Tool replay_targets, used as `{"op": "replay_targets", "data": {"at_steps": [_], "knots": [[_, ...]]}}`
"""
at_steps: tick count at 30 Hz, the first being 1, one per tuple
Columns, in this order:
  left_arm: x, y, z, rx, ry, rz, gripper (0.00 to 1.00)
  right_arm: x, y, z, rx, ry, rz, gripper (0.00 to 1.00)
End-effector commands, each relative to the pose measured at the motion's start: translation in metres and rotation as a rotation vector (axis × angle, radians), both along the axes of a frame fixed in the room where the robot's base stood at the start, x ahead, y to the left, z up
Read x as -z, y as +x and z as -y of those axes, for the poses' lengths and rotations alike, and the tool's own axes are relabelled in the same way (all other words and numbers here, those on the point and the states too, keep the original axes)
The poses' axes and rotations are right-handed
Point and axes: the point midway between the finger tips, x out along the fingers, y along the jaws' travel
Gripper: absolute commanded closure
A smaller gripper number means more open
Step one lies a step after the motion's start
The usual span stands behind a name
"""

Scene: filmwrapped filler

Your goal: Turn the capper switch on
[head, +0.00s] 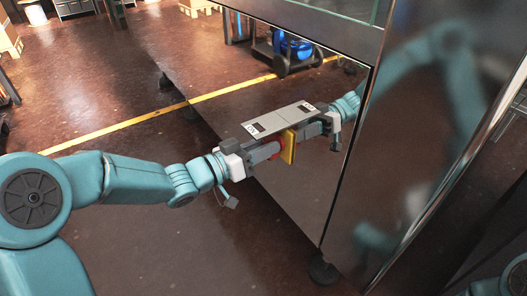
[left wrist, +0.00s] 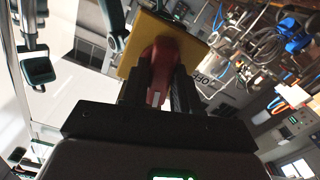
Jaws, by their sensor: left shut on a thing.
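The capper switch has a red handle (left wrist: 158,68) in front of a yellow plate (left wrist: 187,27) in the left wrist view. In the head view, the yellow plate (head: 288,147) stands at the shiny metal cabinet, with a little red beside it. A grey plate (head: 280,119) with dark marks lies just above. My left gripper (head: 272,149) reaches in from the left and is shut on the red handle. Its two dark fingers (left wrist: 160,88) sit on either side of the handle in the left wrist view. My right gripper is not in view.
The polished cabinet (head: 310,190) mirrors my arm and the floor. A dark foot (head: 322,268) stands under its corner. A yellow line (head: 130,123) crosses the brown floor. Open floor lies below my left arm.

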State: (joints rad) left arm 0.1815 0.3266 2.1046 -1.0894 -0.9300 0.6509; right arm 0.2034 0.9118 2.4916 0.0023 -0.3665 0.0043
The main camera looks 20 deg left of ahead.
Motion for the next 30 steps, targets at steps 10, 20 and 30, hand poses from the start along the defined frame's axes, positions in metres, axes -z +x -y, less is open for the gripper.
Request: {"op": "replay_targets", "data": {"at_steps": [10, 20, 30], "knots": [[0.000, 0.000, -0.001, -0.002, 0.174, 0.139, 1.00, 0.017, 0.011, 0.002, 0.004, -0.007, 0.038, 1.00], [-0.001, 0.000, -0.001, -0.002, 0.241, 0.191, 1.00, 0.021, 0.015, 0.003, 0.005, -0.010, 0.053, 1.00], [-0.002, 0.000, -0.001, -0.002, 0.249, 0.198, 1.00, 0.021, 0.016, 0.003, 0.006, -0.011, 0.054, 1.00]]}}
